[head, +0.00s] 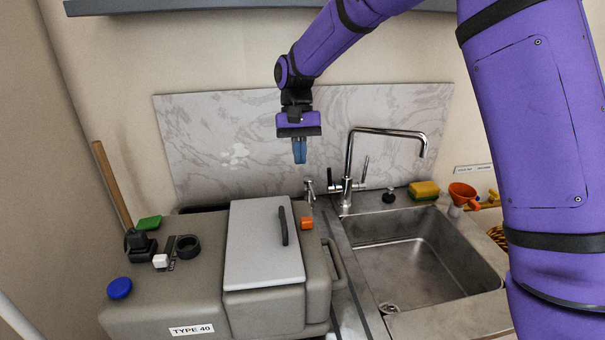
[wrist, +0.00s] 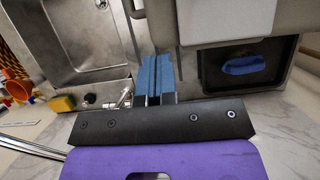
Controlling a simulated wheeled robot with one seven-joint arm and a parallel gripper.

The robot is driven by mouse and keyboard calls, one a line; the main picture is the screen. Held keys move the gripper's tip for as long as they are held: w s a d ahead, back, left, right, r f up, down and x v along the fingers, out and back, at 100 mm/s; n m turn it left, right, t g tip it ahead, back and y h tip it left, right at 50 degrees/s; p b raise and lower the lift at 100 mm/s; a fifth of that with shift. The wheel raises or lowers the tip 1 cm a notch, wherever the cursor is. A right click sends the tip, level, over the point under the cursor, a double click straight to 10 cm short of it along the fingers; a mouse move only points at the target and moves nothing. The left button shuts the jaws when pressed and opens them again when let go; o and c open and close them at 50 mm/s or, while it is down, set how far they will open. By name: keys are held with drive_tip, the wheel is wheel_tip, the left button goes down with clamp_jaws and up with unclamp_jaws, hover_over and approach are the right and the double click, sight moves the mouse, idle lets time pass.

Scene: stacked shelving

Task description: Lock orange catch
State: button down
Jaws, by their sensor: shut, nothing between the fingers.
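The orange catch (head: 307,223) is a small block on the right side of the grey machine (head: 180,270), beside its light grey lid (head: 258,240). The lid lies flat and has a dark handle (head: 283,226). Whether the catch is locked cannot be told. My gripper (head: 299,161) points down with its blue fingers shut and empty, above and behind the catch and apart from it. In the wrist view the shut fingers (wrist: 155,62) extend over the gap between sink and machine. I cannot make out the catch there.
A chrome tap (head: 348,180) stands right of my gripper, behind the sink (head: 405,262). A yellow sponge (head: 423,190) and orange funnel (head: 462,193) are farther right. A blue object (wrist: 244,65) lies in a dark recess. A marble panel (head: 220,130) is behind.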

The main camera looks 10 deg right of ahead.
sight(306, 223)
drive_tip(key=x, duration=0.9)
drive_tip(key=shift+s+f, duration=0.1)
drive_tip(key=s, duration=0.2)
drive_tip(key=shift+s+r, duration=0.2)
drive_tip(key=shift+s, duration=0.7)
